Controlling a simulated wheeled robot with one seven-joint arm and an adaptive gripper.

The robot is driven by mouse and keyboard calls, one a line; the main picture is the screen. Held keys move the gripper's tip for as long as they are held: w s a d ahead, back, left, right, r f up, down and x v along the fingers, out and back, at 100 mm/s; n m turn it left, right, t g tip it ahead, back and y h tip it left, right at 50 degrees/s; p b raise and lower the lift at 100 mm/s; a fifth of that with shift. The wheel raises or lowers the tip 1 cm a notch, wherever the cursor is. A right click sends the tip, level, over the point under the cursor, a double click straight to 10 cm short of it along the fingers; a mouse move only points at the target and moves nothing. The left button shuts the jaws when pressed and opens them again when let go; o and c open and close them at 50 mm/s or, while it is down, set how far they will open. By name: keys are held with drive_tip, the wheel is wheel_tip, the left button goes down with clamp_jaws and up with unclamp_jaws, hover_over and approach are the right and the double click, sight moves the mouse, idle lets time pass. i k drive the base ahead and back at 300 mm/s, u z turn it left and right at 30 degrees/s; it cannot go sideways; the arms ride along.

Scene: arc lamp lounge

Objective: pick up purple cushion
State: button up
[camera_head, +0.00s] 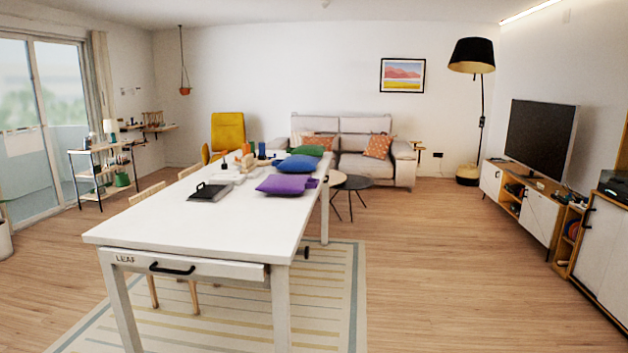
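The purple cushion (281,184) lies flat on the long white table (185,230), near its right edge and toward the far end. A blue cushion (298,164) lies just behind it, and a green cushion (311,150) lies behind the blue one. A small dark purple piece shows at the purple cushion's right side; I cannot tell whether it is part of it. My gripper is not in view.
A black tray-like object (209,192) sits left of the purple cushion. Chairs stand along the table's left side. Small round tables (351,183) stand beyond its right side. Open wooden floor (430,260) lies to the right, before the TV cabinet (520,205).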

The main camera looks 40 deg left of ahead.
sight(277, 183)
drive_tip(key=u, duration=0.05)
drive_tip(key=i, duration=1.8)
drive_tip(key=u, duration=1)
drive_tip(key=i, duration=1.05)
drive_tip(key=u, duration=1.05)
